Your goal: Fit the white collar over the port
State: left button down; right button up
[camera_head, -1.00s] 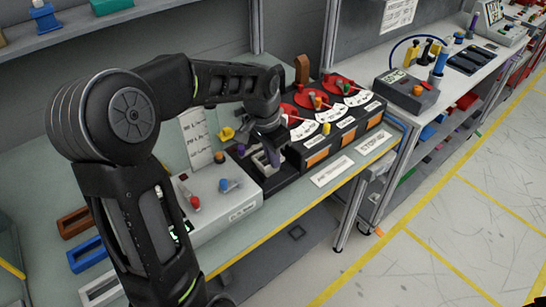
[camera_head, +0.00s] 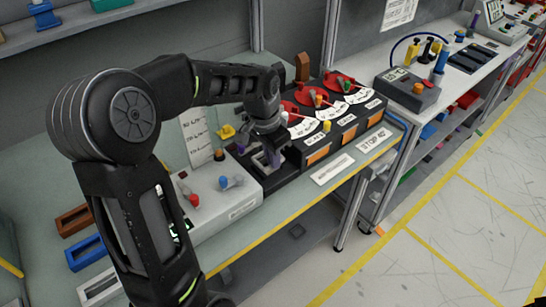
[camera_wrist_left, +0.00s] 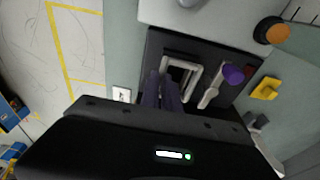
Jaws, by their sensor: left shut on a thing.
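The white collar (camera_wrist_left: 194,72) is a pale rectangular frame, seen in the left wrist view over the black panel (camera_wrist_left: 153,50). My left gripper (camera_wrist_left: 166,92) is shut on the collar's near side, and its dark fingers hide part of it. A dark opening, which looks like the port (camera_wrist_left: 178,74), shows inside the frame. I cannot tell whether the collar is seated or just above the panel. In the head view my left gripper (camera_head: 267,157) points down at this panel, and the collar is mostly hidden. My right gripper is not in view.
A purple knob (camera_wrist_left: 233,73) with a pale lever stands close beside the collar. A grey box (camera_head: 225,188) with red and blue levers is left of the panel. Black units with red dials (camera_head: 340,84) stand right. Brown, blue and pale frames (camera_head: 97,288) lie at lower left.

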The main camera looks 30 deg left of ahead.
aim_at(270, 166)
pick_arm(q)
jog(key=shift+f, duration=0.3)
jog(key=c, duration=1.5)
grip_release()
jog(key=r, duration=0.5)
jog(key=s+r+b, duration=0.1)
jog(key=r, duration=0.1)
jog(key=shift+a+r, duration=0.15)
jog(key=shift+r, duration=0.25)
jog(key=shift+s+f, duration=0.1)
